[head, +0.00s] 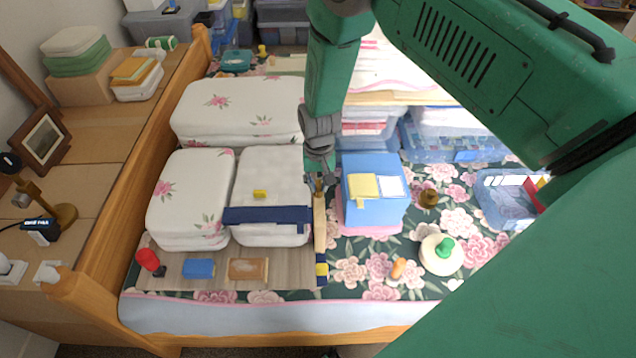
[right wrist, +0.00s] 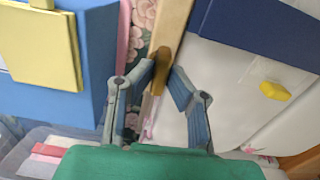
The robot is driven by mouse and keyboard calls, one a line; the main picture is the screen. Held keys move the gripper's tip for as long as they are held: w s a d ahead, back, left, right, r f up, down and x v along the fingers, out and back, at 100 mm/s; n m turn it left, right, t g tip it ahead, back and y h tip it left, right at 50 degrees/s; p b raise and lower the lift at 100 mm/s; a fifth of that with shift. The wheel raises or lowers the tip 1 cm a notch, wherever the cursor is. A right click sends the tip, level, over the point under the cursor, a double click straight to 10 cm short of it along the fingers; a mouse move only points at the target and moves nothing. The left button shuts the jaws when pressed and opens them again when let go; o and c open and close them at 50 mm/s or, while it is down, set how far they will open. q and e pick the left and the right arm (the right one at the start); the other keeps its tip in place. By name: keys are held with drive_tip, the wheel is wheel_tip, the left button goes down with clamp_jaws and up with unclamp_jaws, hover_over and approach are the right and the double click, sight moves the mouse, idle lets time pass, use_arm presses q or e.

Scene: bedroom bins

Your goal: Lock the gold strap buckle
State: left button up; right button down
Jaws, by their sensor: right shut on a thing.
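A small gold-brown piece (right wrist: 160,74), which looks like the gold buckle, sits at a pale wooden bar (right wrist: 172,28). My right gripper (right wrist: 161,70) is closed on it, one fingertip on each side. In the head view my right gripper (head: 319,178) points down at the far end of the bar (head: 320,225), where the buckle is mostly hidden. A navy strap (head: 268,218) lies across a white cushion (head: 272,170) left of the bar; it also shows in the right wrist view (right wrist: 262,30). I cannot tell whether the buckle is locked. My left gripper is not in view.
A blue box (head: 372,205) with a yellow pad (head: 363,186) stands close right of the bar. A yellow block (head: 260,194) lies on the cushion. White flowered cushions (head: 190,195) fill the left. A round white lidded thing (head: 441,255) and clear bins (head: 505,195) are further right.

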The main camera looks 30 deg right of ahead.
sight(319, 185)
drive_tip(key=shift+s+f, duration=0.15)
drive_tip(key=c, duration=1.6)
unclamp_jaws()
drive_tip(key=shift+o, duration=0.2)
drive_tip(key=shift+r, duration=0.45)
wheel_tip(319, 185, up, 11)
